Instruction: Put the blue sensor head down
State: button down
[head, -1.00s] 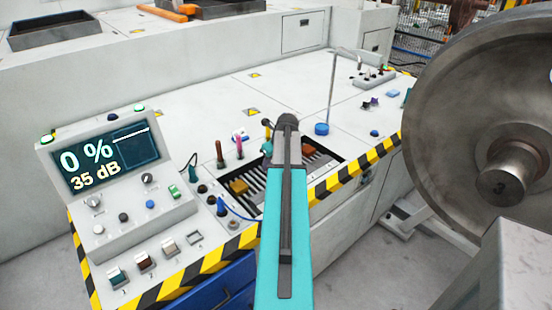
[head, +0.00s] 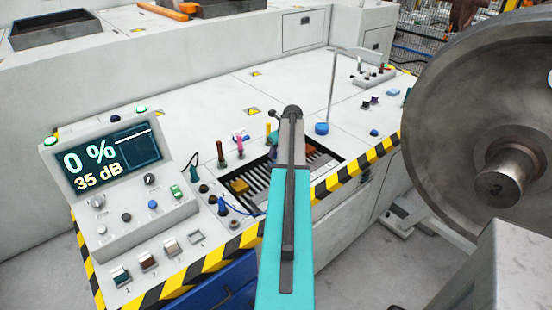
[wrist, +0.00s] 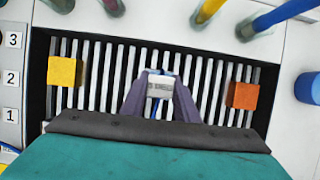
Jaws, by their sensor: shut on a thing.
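In the wrist view my gripper (wrist: 160,104) is shut on the sensor head (wrist: 161,82), a small block with a pale grey, lettered face between the fingertips. It is over a slatted grate (wrist: 110,60), between a yellow block (wrist: 66,72) on the left and an orange block (wrist: 243,95) on the right. I cannot tell whether it touches the slats. In the head view my arm hides the gripper and the sensor head. A blue cable (head: 243,209) runs from the bench front towards the arm. The grate (head: 262,178) shows on both sides of the arm.
A console with a screen (head: 110,158) stands at the left. Upright coloured tools (head: 239,146) stand behind the grate, with a blue round piece (head: 321,128) to their right. A large wheel (head: 480,130) is at the right. The bench top (head: 215,105) behind is mostly clear.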

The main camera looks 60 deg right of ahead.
jog(key=shift+f, duration=0.15)
jog(key=shift+f+p, duration=0.6)
jog(key=shift+f, duration=1)
jog(key=shift+f, duration=0.1)
jog(key=c, duration=1.4)
grip_release()
jog(key=shift+o, duration=0.2)
jog(key=b+v, duration=0.2)
jog(key=v, duration=1)
jog(key=shift+r, duration=0.25)
